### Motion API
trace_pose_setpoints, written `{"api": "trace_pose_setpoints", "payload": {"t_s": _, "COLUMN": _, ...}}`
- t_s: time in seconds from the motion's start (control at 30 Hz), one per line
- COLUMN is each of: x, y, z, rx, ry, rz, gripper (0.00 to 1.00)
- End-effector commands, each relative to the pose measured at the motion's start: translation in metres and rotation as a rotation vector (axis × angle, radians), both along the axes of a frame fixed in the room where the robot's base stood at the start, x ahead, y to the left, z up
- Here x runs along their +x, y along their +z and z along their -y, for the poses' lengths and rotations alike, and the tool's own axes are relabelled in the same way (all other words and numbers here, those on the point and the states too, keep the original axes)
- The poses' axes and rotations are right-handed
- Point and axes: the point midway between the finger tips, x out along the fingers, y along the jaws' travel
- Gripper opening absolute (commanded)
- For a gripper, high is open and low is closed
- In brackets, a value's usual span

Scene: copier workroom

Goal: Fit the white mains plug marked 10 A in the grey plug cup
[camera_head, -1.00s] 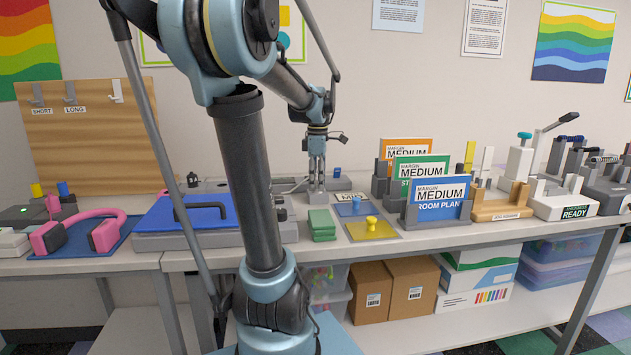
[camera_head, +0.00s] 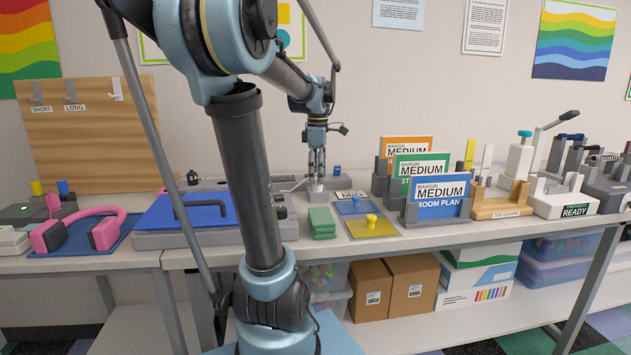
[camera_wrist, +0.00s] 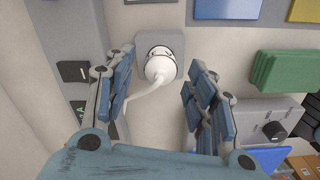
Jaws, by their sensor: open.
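A white plug (camera_wrist: 159,68) sits at a grey square cup (camera_wrist: 176,44) in the wrist view, with its round back towards the camera. Its white cord runs to the lower left. The marking on it is not readable, and how deep it sits is hidden. My gripper (camera_wrist: 161,74) is open, one finger on each side of the plug with gaps between. In the head view my gripper (camera_head: 316,172) points down just above the small grey cup (camera_head: 317,197) on the bench.
Green blocks (camera_head: 321,223), a blue plate (camera_head: 356,207) and a yellow plate with a knob (camera_head: 371,227) lie close by at the front right. Upright MEDIUM cards (camera_head: 438,197) stand further right. A large blue-topped tray (camera_head: 190,213) is at the left.

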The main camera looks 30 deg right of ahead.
Motion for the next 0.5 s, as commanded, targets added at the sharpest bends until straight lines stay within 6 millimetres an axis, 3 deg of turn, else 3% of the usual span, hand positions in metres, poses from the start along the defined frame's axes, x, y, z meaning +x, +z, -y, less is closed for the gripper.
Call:
{"api": "trace_pose_setpoints", "payload": {"t_s": 0.3, "x": 0.0, "y": 0.056, "z": 0.0, "rx": 0.0, "ry": 0.0, "rz": 0.0, "gripper": 0.51}}
{"api": "trace_pose_setpoints", "payload": {"t_s": 0.5, "x": 0.001, "y": 0.082, "z": 0.0, "rx": 0.0, "ry": 0.0, "rz": -0.001, "gripper": 0.51}}
